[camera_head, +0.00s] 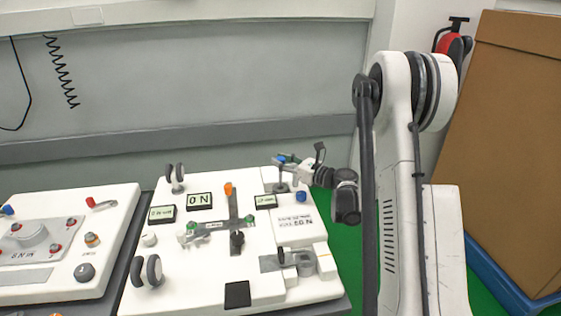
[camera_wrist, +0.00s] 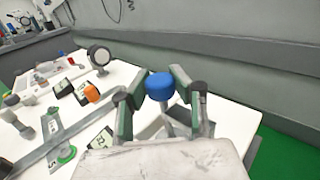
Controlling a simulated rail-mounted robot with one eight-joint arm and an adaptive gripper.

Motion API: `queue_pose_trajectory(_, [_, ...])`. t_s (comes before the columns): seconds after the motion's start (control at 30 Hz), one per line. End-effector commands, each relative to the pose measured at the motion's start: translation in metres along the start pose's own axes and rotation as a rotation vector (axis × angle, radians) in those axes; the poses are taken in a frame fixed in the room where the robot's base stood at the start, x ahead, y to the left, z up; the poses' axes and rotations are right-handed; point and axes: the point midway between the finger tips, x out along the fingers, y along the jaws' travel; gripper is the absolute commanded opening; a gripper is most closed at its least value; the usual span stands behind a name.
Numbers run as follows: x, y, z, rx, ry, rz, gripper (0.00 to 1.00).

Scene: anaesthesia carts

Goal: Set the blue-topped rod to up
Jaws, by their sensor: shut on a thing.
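The blue-topped rod (camera_head: 281,159) stands at the back right of the white panel (camera_head: 195,265). My gripper (camera_head: 288,164) comes in from the right and is shut on the rod near its top. In the wrist view, the rod's blue cap (camera_wrist: 159,86) sits between my two fingers and shows above them.
A cross-shaped fixture with an orange-topped lever (camera_head: 228,188) stands left of my gripper. A separate blue knob (camera_head: 301,196) sits close by on the panel. The grey wall (camera_head: 200,80) is behind. Brown boxes (camera_head: 520,130) stand at the right.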

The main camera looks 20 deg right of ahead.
Motion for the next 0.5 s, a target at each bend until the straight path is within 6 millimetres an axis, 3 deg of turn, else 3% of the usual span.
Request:
queue_pose_trajectory(0.3, [0.0, 0.0, 0.041, 0.0, 0.0, 0.0, 0.0])
queue_pose_trajectory(0.5, [0.0, 0.0, 0.041, 0.001, -0.002, 0.0, 0.0])
